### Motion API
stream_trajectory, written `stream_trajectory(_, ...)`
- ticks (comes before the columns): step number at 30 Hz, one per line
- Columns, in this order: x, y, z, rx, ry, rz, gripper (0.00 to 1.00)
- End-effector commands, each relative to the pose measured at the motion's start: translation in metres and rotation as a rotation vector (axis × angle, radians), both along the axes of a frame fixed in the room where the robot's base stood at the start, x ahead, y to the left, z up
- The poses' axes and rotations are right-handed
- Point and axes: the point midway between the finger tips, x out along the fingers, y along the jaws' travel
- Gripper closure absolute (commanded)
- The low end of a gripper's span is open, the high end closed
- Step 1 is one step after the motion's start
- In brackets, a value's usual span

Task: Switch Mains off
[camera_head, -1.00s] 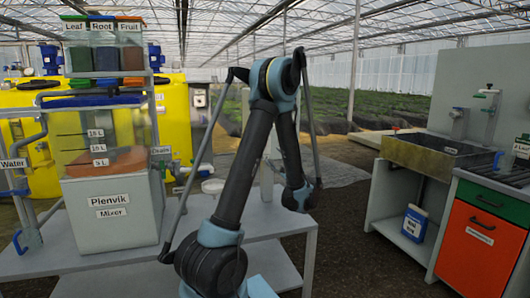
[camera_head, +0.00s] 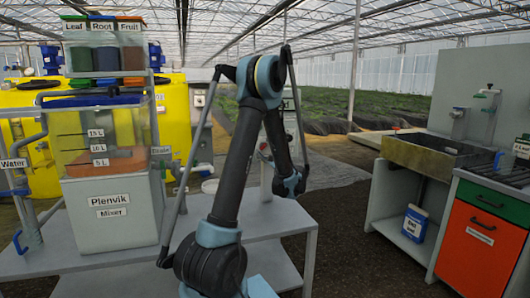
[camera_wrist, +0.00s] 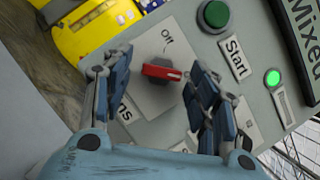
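The Mains switch (camera_wrist: 160,71) is a red bar knob on a pale square plate (camera_wrist: 149,98) in the wrist view. Its bar lies roughly level across the picture, and the "Off" mark is above it, so the bar does not line up with that mark. The label below is partly hidden by a finger; only "ns" shows. My gripper (camera_wrist: 162,82) is open, with one finger on each side of the knob and gaps between them. Contact is not visible.
Beside the switch are a green button (camera_wrist: 215,14), a "Start" label (camera_wrist: 235,58) and a lit green lamp (camera_wrist: 272,78). A sink (camera_head: 425,155) is at right.

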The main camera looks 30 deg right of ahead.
Motion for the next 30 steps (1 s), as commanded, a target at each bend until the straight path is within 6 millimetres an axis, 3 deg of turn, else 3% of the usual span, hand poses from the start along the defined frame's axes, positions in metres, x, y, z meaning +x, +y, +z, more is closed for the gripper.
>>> stream_trajectory(1, -0.0001, 0.0000, 0.0000, 0.000, 0.000, 0.000, 0.61)
stream_trajectory(5, -0.0001, 0.0001, -0.0001, 0.000, 0.000, 0.000, 0.89)
stream_trajectory(17, -0.0001, 0.0000, 0.0000, -0.042, 0.011, 0.001, 0.89)
stream_trajectory(30, -0.0009, -0.0007, 0.0023, -0.357, 0.089, 0.003, 0.89)
